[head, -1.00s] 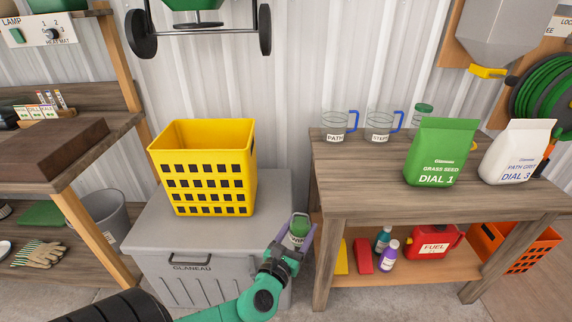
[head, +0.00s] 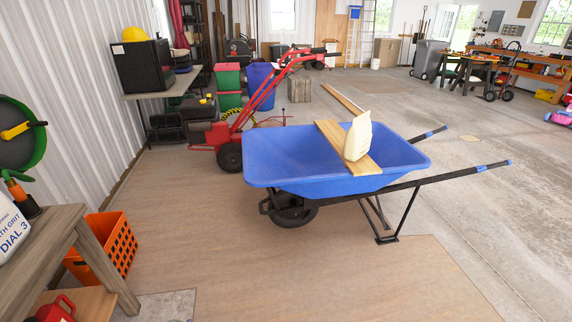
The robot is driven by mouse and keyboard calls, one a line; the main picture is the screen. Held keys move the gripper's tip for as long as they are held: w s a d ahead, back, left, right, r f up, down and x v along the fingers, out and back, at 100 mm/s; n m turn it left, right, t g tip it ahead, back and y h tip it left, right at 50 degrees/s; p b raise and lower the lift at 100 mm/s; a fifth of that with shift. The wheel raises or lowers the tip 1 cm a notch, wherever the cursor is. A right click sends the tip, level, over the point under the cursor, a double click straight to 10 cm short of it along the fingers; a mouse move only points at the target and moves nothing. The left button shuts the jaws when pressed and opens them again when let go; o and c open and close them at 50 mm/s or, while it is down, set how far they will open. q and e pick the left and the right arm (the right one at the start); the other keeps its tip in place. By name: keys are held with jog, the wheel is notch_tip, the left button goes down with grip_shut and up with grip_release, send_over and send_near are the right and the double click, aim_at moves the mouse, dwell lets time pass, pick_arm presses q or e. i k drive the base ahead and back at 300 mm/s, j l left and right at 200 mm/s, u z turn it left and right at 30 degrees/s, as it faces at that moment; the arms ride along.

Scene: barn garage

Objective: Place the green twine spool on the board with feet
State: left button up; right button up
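Neither of my grippers is in the head view now. I see no green twine spool in this view. A wooden board (head: 338,137) lies across the tub of a blue wheelbarrow (head: 280,170), and a pale bag (head: 358,136) stands on it. I cannot see whether this board has feet. A second narrow plank (head: 343,100) shows behind the wheelbarrow, and its underside is hidden.
A workbench edge (head: 45,228) with a white grit bag (head: 12,232) is at the left, beside an orange crate (head: 104,243). A red tiller (head: 240,110) stands behind the wheelbarrow. The floor (head: 200,240) in front is clear, with handles (head: 455,178) jutting right.

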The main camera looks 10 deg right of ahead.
aim_at(340, 137)
jog(key=i+l+z, duration=0.4)
jog(key=i, duration=0.55)
jog(key=i+z, duration=0.4)
jog(key=i, duration=0.55)
jog(key=i+j+z, duration=0.15)
jog(key=i+z, duration=0.25)
jog(key=i, duration=0.55)
